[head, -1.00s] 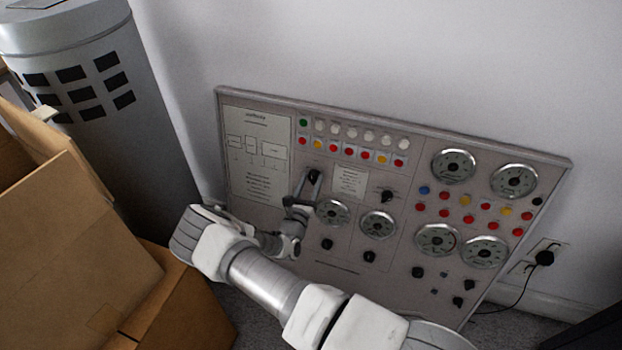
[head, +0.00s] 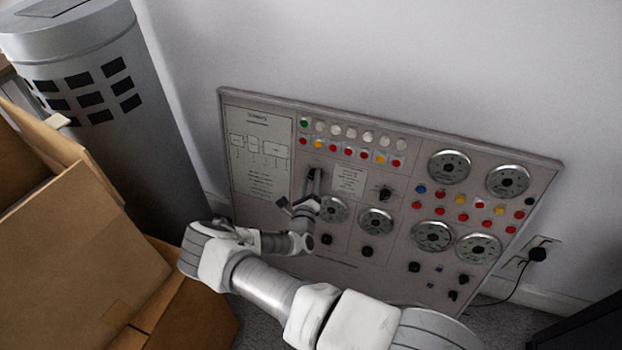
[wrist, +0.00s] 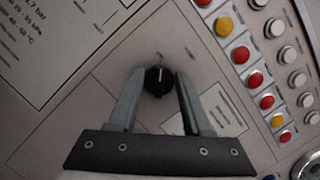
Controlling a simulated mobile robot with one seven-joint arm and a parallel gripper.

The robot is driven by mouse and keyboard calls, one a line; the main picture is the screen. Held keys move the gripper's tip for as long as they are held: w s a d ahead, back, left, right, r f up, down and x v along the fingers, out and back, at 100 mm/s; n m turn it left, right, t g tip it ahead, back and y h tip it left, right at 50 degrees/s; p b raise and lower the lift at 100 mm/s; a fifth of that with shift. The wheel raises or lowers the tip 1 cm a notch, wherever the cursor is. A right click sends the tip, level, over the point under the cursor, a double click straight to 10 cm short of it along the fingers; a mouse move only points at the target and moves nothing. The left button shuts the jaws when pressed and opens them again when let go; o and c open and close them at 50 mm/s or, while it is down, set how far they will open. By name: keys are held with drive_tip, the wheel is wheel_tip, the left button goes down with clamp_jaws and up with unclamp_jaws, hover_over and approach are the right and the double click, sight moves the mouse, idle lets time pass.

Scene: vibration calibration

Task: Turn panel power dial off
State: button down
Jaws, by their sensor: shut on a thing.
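The grey control panel (head: 330,272) leans against the wall, with the black power dial (head: 316,174) in its upper left part, right of the printed sheet. In the wrist view the dial (wrist: 158,82) is a round black knob with a pale pointer line, and small printed marks lie above it. My gripper (head: 313,183) is at the dial, with one finger on each side of the knob. The wrist view shows the gripper (wrist: 155,92) shut on it. Exact finger contact is hard to see, and the arm hides part of the panel's lower left.
Rows of coloured buttons (wrist: 255,79) run close to the right of the dial. Round gauges (head: 376,221) and other black knobs (head: 386,194) lie further right. Cardboard boxes (head: 70,235) and a grey cylinder (head: 125,140) stand at the left. A plug and cable (head: 537,255) are at the right.

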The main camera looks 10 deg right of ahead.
drive_tip(key=shift+s+f, duration=0.1)
drive_tip(key=shift+f, duration=0.05)
drive_tip(key=shift+c, duration=1.7)
unclamp_jaws()
drive_tip(key=p+v, duration=0.2)
drive_tip(key=v, duration=1.5)
drive_tip(key=shift+s+p, duration=0.15)
drive_tip(key=shift+p, duration=0.25)
drive_tip(key=s+d+r+m+g+h+p, duration=0.25)
drive_tip(key=r+m+g, duration=0.25)
drive_tip(key=r+m, duration=0.4)
drive_tip(key=s+d+r+m+g+h+p, duration=0.1)
drive_tip(key=d+r+m+g+h, duration=0.15)
drive_tip(key=r+m+g, duration=0.5)
drive_tip(key=s+d+r+m+g+h+p, duration=0.1)
drive_tip(key=d+r+m+g+h, duration=0.2)
drive_tip(key=r+m, duration=0.8)
drive_tip(key=s+r+m+t+y+p, duration=0.1)
drive_tip(key=s+r+m+y, duration=0.3)
drive_tip(key=r, duration=0.5)
drive_tip(key=s+a+r+m+t+y+p, duration=0.1)
drive_tip(key=s+r+m+y+p, duration=0.2)
drive_tip(key=r, duration=0.7)
drive_tip(key=s+r+m+t+y+p, duration=0.1)
drive_tip(key=s+r+m+t+y, duration=0.1)
drive_tip(key=s+r+m+y, duration=0.4)
wheel_tip(320, 180, up, 4)
drive_tip(key=shift+s+a+f+m+y+p, duration=0.15)
drive_tip(key=shift+s+a+m+y+p, duration=0.2)
drive_tip(key=shift+s, duration=0.65)
